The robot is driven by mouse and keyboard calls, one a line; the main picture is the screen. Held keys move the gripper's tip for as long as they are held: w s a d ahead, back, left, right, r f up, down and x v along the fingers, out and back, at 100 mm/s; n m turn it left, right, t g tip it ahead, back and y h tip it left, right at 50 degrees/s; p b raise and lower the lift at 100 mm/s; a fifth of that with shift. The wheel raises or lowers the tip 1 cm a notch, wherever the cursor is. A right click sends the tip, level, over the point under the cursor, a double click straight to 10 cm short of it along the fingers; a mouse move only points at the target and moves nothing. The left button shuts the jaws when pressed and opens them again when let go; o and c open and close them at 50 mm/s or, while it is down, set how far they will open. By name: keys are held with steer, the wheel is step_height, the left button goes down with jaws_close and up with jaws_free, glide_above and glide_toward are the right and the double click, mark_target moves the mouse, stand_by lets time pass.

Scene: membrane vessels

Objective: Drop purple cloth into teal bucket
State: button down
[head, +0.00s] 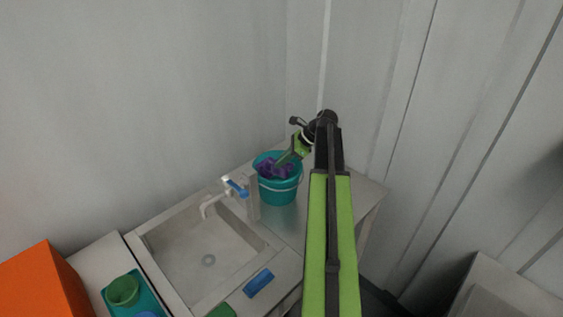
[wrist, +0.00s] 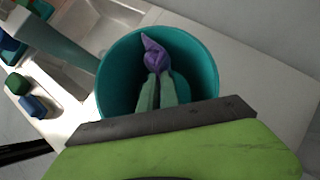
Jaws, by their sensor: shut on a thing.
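The teal bucket (head: 279,190) stands on the metal counter to the right of the sink, its white handle hanging at the front. The purple cloth (head: 273,168) shows at the bucket's mouth in the head view. In the wrist view, the crumpled cloth (wrist: 155,58) is pinched between my fingertips, over the open inside of the bucket (wrist: 112,78). My gripper (wrist: 157,78) is shut on the cloth and points down into the bucket. In the head view my gripper (head: 284,160) reaches over the bucket's back right rim. How deep the cloth hangs is hard to tell.
A sink (head: 205,256) with a blue-handled tap (head: 236,187) lies left of the bucket. A blue block (head: 258,283) sits on the front counter edge. A green cup (head: 123,290) stands in a teal tray, beside an orange box (head: 40,285). Walls close off the back and right.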

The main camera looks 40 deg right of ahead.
steer(key=c, duration=1.5)
jaws_free()
steer(key=shift+o, duration=0.2)
steer(key=o, duration=0.5)
steer(key=shift+o, duration=0.2)
steer(key=o, duration=0.6)
steer(key=shift+o, duration=0.2)
steer(key=shift+r, duration=0.1)
step_height(320, 180, up, 6)
steer(key=s+d+g+h+p, duration=0.1)
steer(key=g+h+p, duration=0.2)
steer(key=p, duration=0.7)
steer(key=shift+s+d, duration=0.3)
steer(key=shift+d, duration=0.05)
